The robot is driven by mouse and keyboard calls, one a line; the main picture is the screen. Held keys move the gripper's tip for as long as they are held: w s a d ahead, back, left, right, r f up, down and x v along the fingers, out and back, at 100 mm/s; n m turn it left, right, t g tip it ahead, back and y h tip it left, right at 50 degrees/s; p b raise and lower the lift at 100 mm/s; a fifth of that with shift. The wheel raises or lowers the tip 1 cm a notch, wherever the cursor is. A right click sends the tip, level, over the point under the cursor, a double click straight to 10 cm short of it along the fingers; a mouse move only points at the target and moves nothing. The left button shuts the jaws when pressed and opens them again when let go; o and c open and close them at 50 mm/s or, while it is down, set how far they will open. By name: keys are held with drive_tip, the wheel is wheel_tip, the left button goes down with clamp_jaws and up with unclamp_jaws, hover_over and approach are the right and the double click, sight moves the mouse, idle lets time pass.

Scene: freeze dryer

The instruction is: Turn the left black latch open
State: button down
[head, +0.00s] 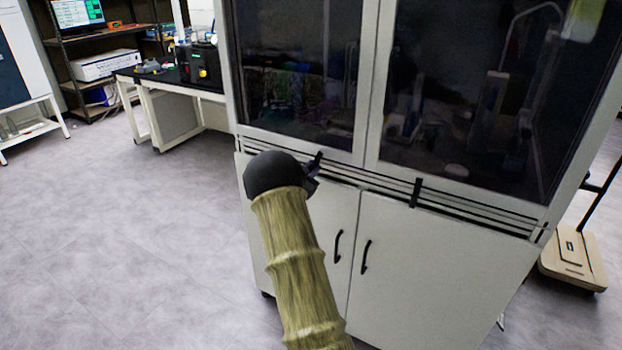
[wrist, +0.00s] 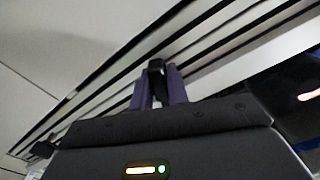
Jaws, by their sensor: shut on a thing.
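The left black latch (head: 318,158) sits on the slotted strip below the cabinet's left glass door. Its top shows just above my gripper (head: 311,182), and the rest is hidden behind the gripper and wrist. In the wrist view, the two purple fingers of my gripper (wrist: 158,90) are closed on either side of the left black latch (wrist: 155,68), holding it between them. A second black latch (head: 416,192) stands upright farther right on the same strip, apart from my gripper.
The cabinet has dark glass doors (head: 300,70) above and pale lower doors (head: 420,265) with black handles (head: 338,246). A bench (head: 165,85) with equipment stands behind at left. A wooden-based cart (head: 572,258) is at right. The grey floor at left is clear.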

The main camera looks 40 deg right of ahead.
drive_tip(key=m+b, duration=0.2)
drive_tip(key=b, duration=0.1)
drive_tip(key=m+b, duration=0.2)
drive_tip(key=b, duration=0.1)
drive_tip(key=shift+s+f+m, duration=0.1)
drive_tip(key=shift+f+m, duration=0.2)
drive_tip(key=shift+f, duration=0.05)
drive_tip(key=m+b, duration=0.3)
drive_tip(key=b, duration=0.2)
drive_tip(key=shift+f+m, duration=0.1)
drive_tip(key=shift+m, duration=0.3)
drive_tip(key=m+b, duration=0.3)
drive_tip(key=b, duration=0.1)
drive_tip(key=shift+m+b, duration=1)
drive_tip(key=shift+b, duration=0.15)
drive_tip(key=shift+r, duration=0.2)
drive_tip(key=c, duration=1.4)
unclamp_jaws()
